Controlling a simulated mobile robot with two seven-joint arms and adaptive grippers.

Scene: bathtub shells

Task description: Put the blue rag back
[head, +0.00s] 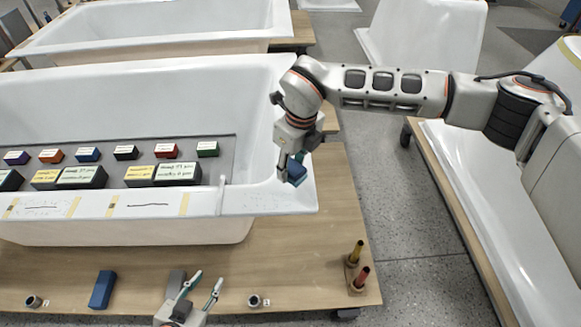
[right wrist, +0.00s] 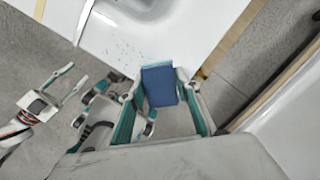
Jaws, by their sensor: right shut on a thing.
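The blue rag (head: 297,172) is a small dark blue block-like piece. My right gripper (head: 289,167) is shut on it, at the right end of the front bathtub shell (head: 262,200). In the right wrist view the rag (right wrist: 159,86) sits between the two fingers, with the white tub rim behind it. Another blue block (head: 102,289) lies on the wooden table at the front left. My left gripper (head: 208,278) is open and empty low in the head view, near a grey block (head: 176,283).
A grey tray (head: 222,160) in the tub holds two rows of coloured, labelled blocks. Yellow and red sticks stand in a holder (head: 352,275) at the table's right corner. Small dark round items (head: 254,300) lie along the front. Blue specks (right wrist: 125,45) dot the tub surface.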

